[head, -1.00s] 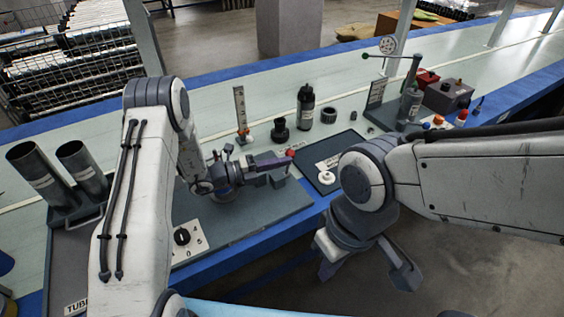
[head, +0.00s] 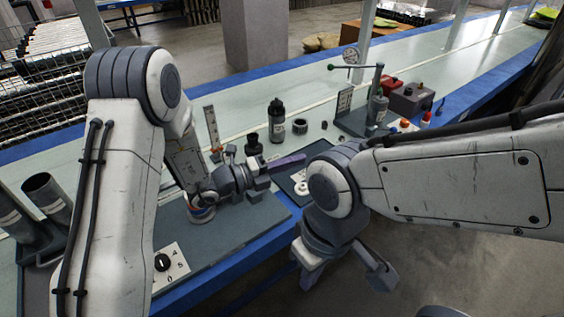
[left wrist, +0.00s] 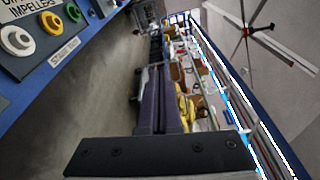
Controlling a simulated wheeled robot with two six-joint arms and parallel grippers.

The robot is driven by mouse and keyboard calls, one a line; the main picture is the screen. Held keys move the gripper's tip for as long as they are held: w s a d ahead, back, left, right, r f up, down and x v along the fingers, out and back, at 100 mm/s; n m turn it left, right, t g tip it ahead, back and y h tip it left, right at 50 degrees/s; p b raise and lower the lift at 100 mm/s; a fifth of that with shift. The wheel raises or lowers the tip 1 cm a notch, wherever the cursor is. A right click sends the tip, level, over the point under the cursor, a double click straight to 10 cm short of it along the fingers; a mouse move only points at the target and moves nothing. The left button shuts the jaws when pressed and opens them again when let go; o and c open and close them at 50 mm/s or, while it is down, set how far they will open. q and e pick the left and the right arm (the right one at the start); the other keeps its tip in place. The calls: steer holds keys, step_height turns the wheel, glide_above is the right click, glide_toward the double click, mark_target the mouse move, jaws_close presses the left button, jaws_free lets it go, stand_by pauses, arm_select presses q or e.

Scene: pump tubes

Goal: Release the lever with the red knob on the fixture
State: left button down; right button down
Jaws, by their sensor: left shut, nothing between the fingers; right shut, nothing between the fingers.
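My left gripper (head: 300,158) is shut and empty, reaching over the grey plate (head: 225,243) toward the dark mat. Its closed purple-grey fingers also show in the left wrist view (left wrist: 159,70). The fixture sits on the plate, largely hidden behind my left gripper and forearm. A round part with an orange-and-blue edge (head: 200,213) shows below the wrist. I cannot make out the lever or its red knob in either current view. My right gripper (head: 383,278) is shut and empty, hanging low in front of the bench, apart from the fixture.
A dial plate (head: 163,264) lies on the grey plate's near corner. Black bottles (head: 276,122), a scale post (head: 211,128) and a white ring (head: 302,187) stand beyond or beside my left gripper. A green-knobbed press (head: 377,100) stands at right. Grey tubes (head: 46,196) are at left.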

arm_select(q)
steer(key=shift+s+d+r, duration=0.1)
steer(key=s+d+m+g+y, duration=0.1)
steer(key=s+m+g+y, duration=0.1)
steer(key=s+m+g, duration=0.6)
steer(key=s+d+m+g+y, duration=0.2)
steer(key=s+m+g+y, duration=0.1)
steer(key=s+m, duration=0.85)
steer(key=s+a+m+t+y, duration=0.1)
steer(key=s+a+m+y, duration=0.2)
steer(key=m, duration=0.6)
steer(key=s+a+r+m+t+y, duration=0.1)
steer(key=s+a+m+y, duration=0.2)
steer(key=m, duration=0.6)
steer(key=s+a+m+t+y, duration=0.1)
steer(key=s+a+m+y, duration=0.2)
steer(key=m, duration=0.6)
steer(key=a+y, duration=0.1)
steer(key=a, duration=0.1)
steer(key=shift+s+a+r+t, duration=0.2)
steer(key=shift+s+a+t, duration=0.05)
steer(key=shift+a+t, duration=0.1)
